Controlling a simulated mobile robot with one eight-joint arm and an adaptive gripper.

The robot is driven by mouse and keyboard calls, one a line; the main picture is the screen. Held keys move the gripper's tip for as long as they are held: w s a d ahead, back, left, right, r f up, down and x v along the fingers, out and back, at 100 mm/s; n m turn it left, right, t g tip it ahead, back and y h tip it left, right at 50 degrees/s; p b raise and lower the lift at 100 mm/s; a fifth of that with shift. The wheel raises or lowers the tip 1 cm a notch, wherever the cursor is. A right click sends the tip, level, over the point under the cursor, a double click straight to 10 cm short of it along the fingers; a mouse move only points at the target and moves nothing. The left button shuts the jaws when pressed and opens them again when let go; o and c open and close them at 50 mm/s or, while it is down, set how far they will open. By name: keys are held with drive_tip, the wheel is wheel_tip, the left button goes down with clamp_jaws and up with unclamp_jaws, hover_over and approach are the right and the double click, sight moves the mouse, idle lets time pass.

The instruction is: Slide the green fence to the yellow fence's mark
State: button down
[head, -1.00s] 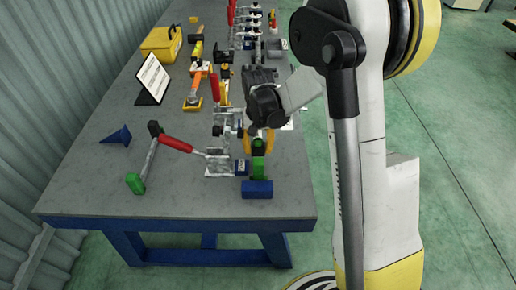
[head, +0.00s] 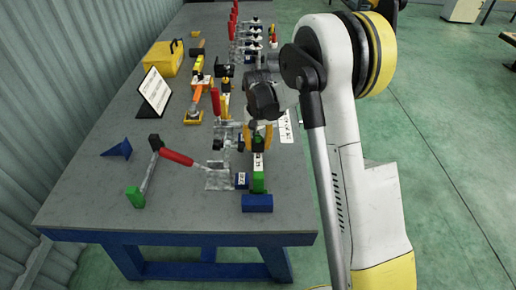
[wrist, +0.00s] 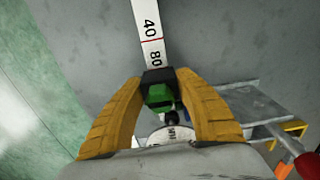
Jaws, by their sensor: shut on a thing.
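My gripper (head: 258,135), with yellow-orange fingers, is above the near right part of the bench in the head view. In the wrist view its two fingers (wrist: 160,88) close on a black block with a green piece, the green fence (wrist: 160,96), beside a white scale (wrist: 147,25) marked 40 and 80. The scale has a thin red line across it. In the head view a green part (head: 258,181) shows just in front of the fingers. I cannot pick out the yellow fence or its mark with certainty.
A blue block (head: 257,203) lies at the front of the bench (head: 80,205). A red-handled clamp (head: 176,157) stands to the left, with a green-tipped piece (head: 135,196) in front of it. A sign (head: 154,92) and a yellow toolbox (head: 163,58) are farther back. The front left is clear.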

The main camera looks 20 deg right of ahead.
drive_tip(key=c, duration=0.9)
unclamp_jaws()
drive_tip(key=shift+f, duration=0.1)
drive_tip(key=shift+o, duration=0.2)
wheel_tip(320, 180, up, 12)
drive_tip(key=shift+r, duration=0.1)
